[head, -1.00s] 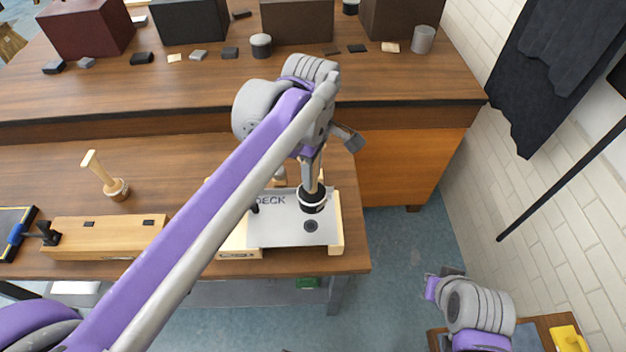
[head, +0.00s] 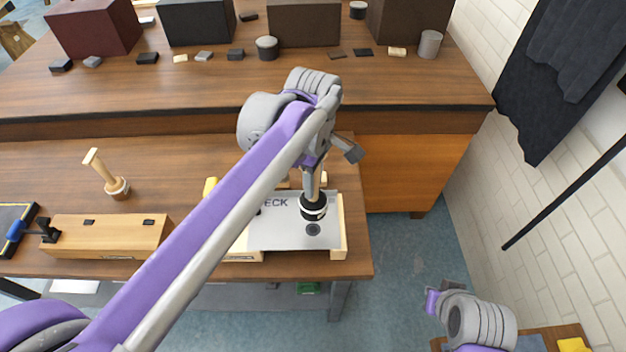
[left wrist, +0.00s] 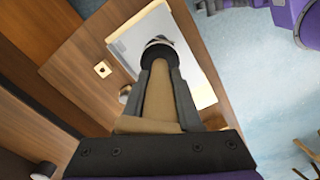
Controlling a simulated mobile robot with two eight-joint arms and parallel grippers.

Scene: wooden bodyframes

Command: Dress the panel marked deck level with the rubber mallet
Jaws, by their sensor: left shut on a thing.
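The panel marked DECK (head: 275,235) is a grey metal sheet lying on a pale wooden frame (head: 340,240) at the right end of the bench. A dark round spot (head: 313,229) shows on it. My left gripper (head: 312,178) is shut on the wooden handle of the rubber mallet, whose black head (head: 313,206) with a pale band is over the panel. In the left wrist view the handle (left wrist: 160,92) runs between the fingers (left wrist: 160,85) to the head. I cannot tell whether the head touches the panel. My right gripper (head: 440,296) is at lower right, away from the bench.
A second mallet-like tool with a wooden handle (head: 105,172) stands on the bench at left. A wooden block (head: 105,237) lies near the front edge. A raised shelf with boxes (head: 305,24) runs behind. My left arm hides part of the bench.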

